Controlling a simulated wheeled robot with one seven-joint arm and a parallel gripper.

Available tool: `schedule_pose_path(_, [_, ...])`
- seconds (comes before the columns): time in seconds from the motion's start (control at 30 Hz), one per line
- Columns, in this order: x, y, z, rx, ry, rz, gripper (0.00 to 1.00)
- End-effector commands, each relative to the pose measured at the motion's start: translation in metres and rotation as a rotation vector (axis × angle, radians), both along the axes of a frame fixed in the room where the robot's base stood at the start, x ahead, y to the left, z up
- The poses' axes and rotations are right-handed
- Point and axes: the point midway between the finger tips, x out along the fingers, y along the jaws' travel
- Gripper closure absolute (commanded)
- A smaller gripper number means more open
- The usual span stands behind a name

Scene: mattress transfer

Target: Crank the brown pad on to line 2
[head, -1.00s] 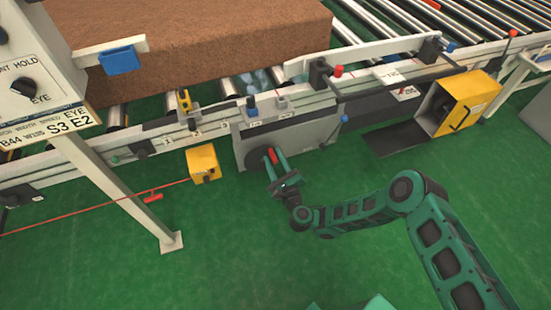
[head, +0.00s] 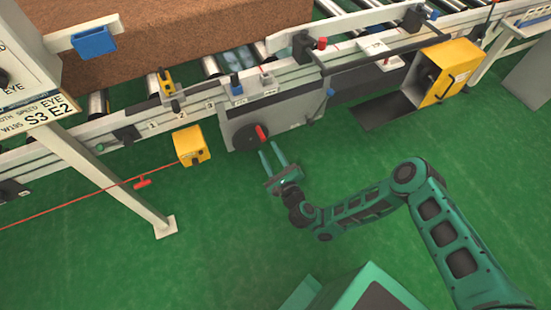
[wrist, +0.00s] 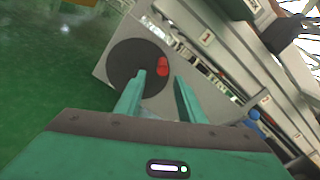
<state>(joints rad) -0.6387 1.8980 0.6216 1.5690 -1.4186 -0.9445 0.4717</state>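The brown pad (head: 200,40) lies on the roller conveyor at the upper left of the head view. A dark round crank wheel with a red handle (head: 261,132) sits on the front of a grey box (head: 285,112) under the conveyor rail. In the wrist view the wheel (wrist: 132,68) and red handle (wrist: 163,67) show beyond the fingertips. My gripper (head: 271,150) is open and empty, its two green fingers pointing at the wheel, a short way from the handle. In the wrist view the fingers (wrist: 159,78) stand apart with the handle seen between and beyond their tips.
A yellow box (head: 191,146) with a red pull cord (head: 90,199) hangs left of the wheel. An open yellow cabinet (head: 448,72) stands to the right. A white post (head: 120,185) stands at the left. The green floor (head: 235,230) in front is clear.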

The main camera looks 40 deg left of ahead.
Motion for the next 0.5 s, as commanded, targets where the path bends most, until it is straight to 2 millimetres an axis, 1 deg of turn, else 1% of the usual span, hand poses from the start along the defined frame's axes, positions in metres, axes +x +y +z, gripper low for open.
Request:
schedule_pose_path(0.13, [0.001, -0.007, 0.006, 0.012, 0.001, -0.009, 0.64])
schedule_pose_path(0.2, [-0.005, -0.016, 0.004, 0.009, 0.002, -0.004, 0.64])
schedule_pose_path(0.3, [-0.007, -0.025, 0.005, 0.01, -0.001, -0.004, 0.64])
schedule_pose_path(0.5, [-0.01, -0.03, 0.006, 0.011, -0.004, -0.005, 0.64])
